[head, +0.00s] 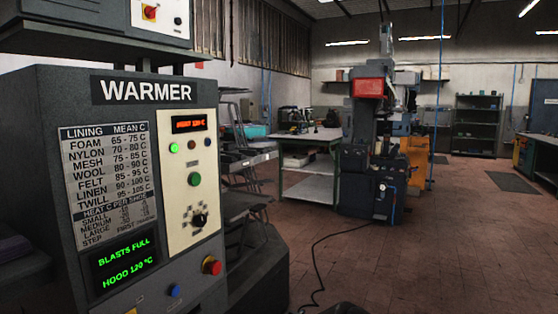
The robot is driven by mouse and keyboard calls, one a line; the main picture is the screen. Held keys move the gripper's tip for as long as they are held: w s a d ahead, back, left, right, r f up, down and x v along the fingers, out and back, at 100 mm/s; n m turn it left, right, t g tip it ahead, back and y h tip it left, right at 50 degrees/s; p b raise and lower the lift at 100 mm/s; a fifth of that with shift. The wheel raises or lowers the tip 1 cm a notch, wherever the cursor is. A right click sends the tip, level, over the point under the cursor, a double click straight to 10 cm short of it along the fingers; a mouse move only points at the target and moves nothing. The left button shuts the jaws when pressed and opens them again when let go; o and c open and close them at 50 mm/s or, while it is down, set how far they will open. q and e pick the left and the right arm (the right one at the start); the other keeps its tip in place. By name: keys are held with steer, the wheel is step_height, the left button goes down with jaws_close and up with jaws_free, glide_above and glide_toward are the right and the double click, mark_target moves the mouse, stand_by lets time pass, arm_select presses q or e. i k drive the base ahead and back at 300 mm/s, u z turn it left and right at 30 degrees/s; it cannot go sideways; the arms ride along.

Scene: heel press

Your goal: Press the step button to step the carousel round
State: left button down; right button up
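The grey machine marked WARMER (144,91) fills the left of the head view. Its cream panel carries a large green button (194,179), a small lit green light (174,148), a red readout (188,124) and a black knob (199,220). A blue button (174,290) and a red button on a yellow base (211,266) sit lower on its front. I cannot read which button is the step button. Dark tray-like parts (247,205) stick out behind the machine's right side; I cannot tell whether they belong to the carousel. Neither gripper is in view.
A green screen (124,263) reads BLASTS FULL, HOOD 120 °C. A tall machine with a red box (368,88) stands further back beside a workbench (308,190). A black cable (318,262) crosses the tiled floor.

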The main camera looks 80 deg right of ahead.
mark_target(196, 177)
steer(key=z, duration=1.9)
